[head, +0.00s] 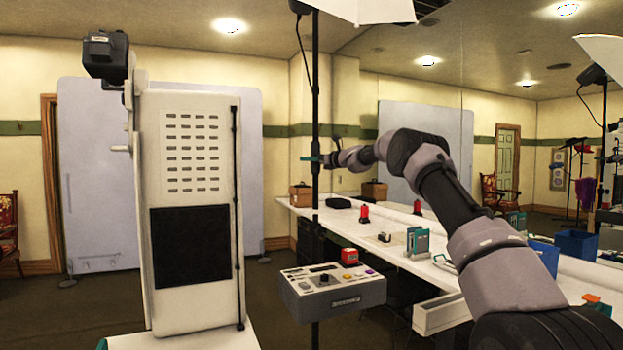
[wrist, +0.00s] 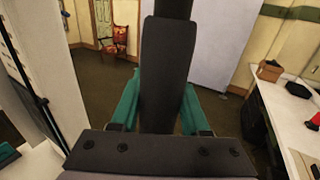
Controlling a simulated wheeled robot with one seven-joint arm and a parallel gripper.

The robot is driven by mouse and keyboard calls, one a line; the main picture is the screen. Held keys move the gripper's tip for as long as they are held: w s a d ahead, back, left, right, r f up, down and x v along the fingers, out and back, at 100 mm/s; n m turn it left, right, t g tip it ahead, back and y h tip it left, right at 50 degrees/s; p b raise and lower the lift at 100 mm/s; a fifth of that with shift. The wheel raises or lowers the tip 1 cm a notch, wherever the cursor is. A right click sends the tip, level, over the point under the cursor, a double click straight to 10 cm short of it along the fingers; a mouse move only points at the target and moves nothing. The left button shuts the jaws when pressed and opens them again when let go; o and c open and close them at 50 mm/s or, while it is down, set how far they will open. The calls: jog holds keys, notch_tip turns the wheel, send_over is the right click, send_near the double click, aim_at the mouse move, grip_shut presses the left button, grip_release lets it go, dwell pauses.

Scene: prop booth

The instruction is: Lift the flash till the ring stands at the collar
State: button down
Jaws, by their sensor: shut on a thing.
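A black stand pole (head: 316,215) rises upright in the middle of the head view. The flash (head: 301,6) sits at its top, partly cut off by the upper edge, beside a white umbrella (head: 365,8). My gripper (head: 313,159) is shut on the pole at about mid-height, well below the flash. In the wrist view my gripper's teal fingers (wrist: 160,112) lie on either side of a dark upright part of the pole (wrist: 168,65). I cannot make out the ring or the collar clearly in either view.
A control box (head: 335,290) is at the pole's lower part. A tall white cabinet (head: 190,120) stands left, with a black device (head: 105,54) on top. A white counter (head: 300,205) with small items runs behind the pole, along a mirror wall (head: 480,120) repeating the room.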

notch_tip(320, 180, up, 7)
dwell(0.3)
jog(key=shift+d, duration=0.1)
jog(key=shift+c, duration=1.9)
grip_release()
jog(key=shift+f, duration=0.15)
jog(key=v, duration=1)
jog(key=shift+s+d, duration=0.25)
jog(key=shift+s, duration=0.05)
